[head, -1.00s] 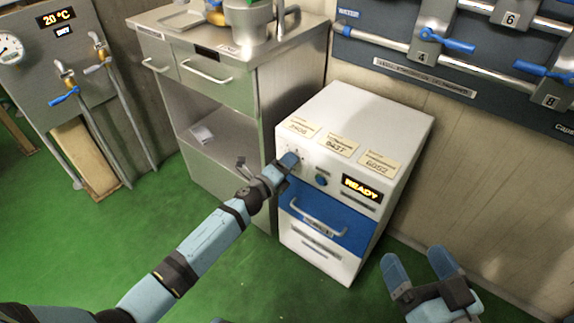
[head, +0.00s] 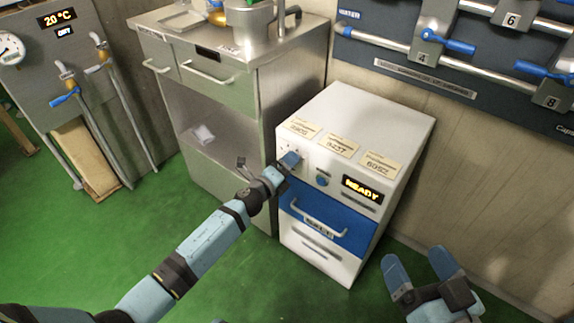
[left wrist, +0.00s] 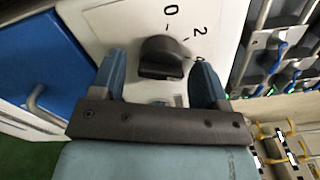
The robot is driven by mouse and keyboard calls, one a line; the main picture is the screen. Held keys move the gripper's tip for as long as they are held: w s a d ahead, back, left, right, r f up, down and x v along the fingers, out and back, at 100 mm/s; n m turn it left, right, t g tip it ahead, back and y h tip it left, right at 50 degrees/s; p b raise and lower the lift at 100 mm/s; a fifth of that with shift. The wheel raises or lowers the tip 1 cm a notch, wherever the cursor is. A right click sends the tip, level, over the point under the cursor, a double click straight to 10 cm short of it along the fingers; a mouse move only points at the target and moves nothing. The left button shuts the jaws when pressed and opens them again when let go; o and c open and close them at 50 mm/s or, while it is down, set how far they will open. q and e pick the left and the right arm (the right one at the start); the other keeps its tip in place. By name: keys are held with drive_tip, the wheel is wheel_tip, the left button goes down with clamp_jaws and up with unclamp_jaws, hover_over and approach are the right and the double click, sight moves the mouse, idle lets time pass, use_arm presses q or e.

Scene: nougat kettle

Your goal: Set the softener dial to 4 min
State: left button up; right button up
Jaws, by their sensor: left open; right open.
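The softener is a white cabinet (head: 392,113) with a blue drawer front and an amber "READY" display (head: 363,189). In the left wrist view its black dial (left wrist: 164,58) sits on the white panel, with the marks 0 and 2 visible; another mark near my right-hand finger is partly hidden. My left gripper (head: 289,160) is at the front panel and covers the dial in the head view. In the left wrist view its open fingers (left wrist: 160,82) stand either side of the dial, apart from it. My right gripper (head: 418,268) is open and empty, low in front of the wall.
A steel counter (head: 300,32) with drawers and a pot stands left of the cabinet. Blue-handled valves (head: 447,40) are on the wall at upper right. Green floor is clear in front.

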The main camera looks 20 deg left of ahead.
use_arm(q)
drive_tip(key=p+v, duration=0.2)
drive_tip(key=v, duration=1.1)
drive_tip(key=shift+s+a, duration=0.15)
drive_tip(key=shift+s, duration=0.2)
use_arm(e)
wheel_tip(320, 180, up, 3)
drive_tip(key=shift+s+d+r+t, duration=0.1)
drive_tip(key=shift+t, duration=0.6)
